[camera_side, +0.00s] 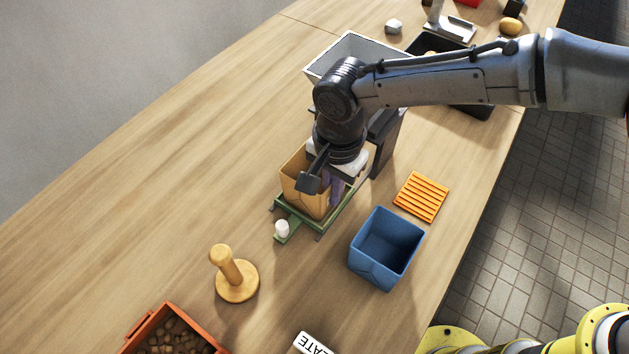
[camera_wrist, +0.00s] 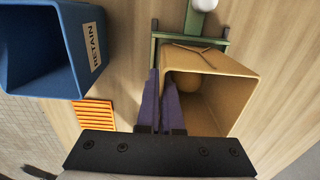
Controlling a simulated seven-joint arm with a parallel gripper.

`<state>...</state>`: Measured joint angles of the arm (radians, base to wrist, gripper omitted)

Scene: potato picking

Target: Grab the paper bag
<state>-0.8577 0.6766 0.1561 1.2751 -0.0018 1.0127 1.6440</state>
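The tan paper bag (camera_side: 303,190) stands open-topped on a green stand (camera_side: 283,232). In the wrist view the bag (camera_wrist: 236,93) opens towards me, with a round brown item, likely a potato (camera_wrist: 184,83), inside. My gripper (camera_side: 333,190) points down at the bag's right side in the side view. In the wrist view its two purple fingers (camera_wrist: 160,100) are close together at the bag's left wall, one outside and one at the opening. They appear closed on that wall, but the contact is partly hidden.
A blue bin (camera_side: 386,249) labelled RETAIN and an orange slatted pad (camera_side: 421,196) are at the right. A wooden press (camera_side: 236,277) and an orange crate of potatoes (camera_side: 165,322) are in front. A grey bin (camera_side: 352,47) stands behind. The table's left is clear.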

